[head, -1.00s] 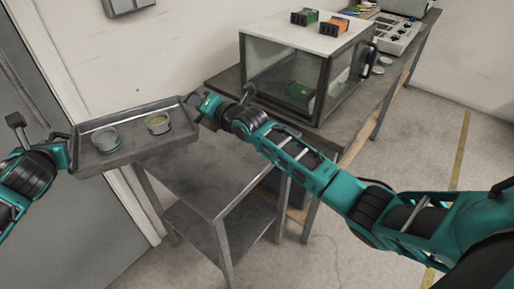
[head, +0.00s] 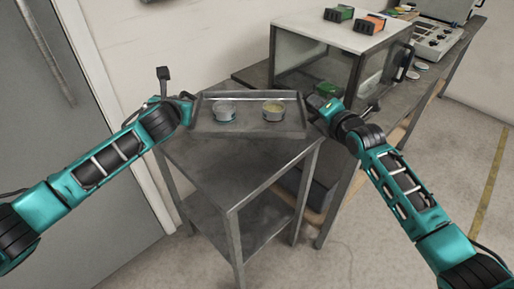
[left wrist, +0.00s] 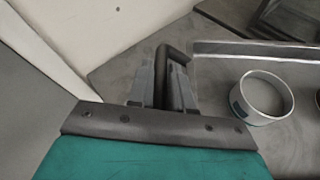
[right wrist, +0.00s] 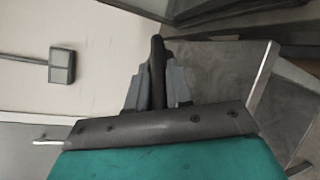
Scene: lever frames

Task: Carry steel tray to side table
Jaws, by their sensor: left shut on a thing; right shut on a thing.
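The steel tray (head: 248,130) is level over the back of the small metal side table (head: 225,180) in the head view. I cannot tell whether it touches the top. My right gripper (head: 314,108) is shut on the right handle (right wrist: 157,65).
A longer workbench (head: 390,125) stands at the right, holding a glass-fronted cabinet (head: 340,60) close behind my right gripper. A wall is behind the table and a grey door (head: 60,110) is at the left.

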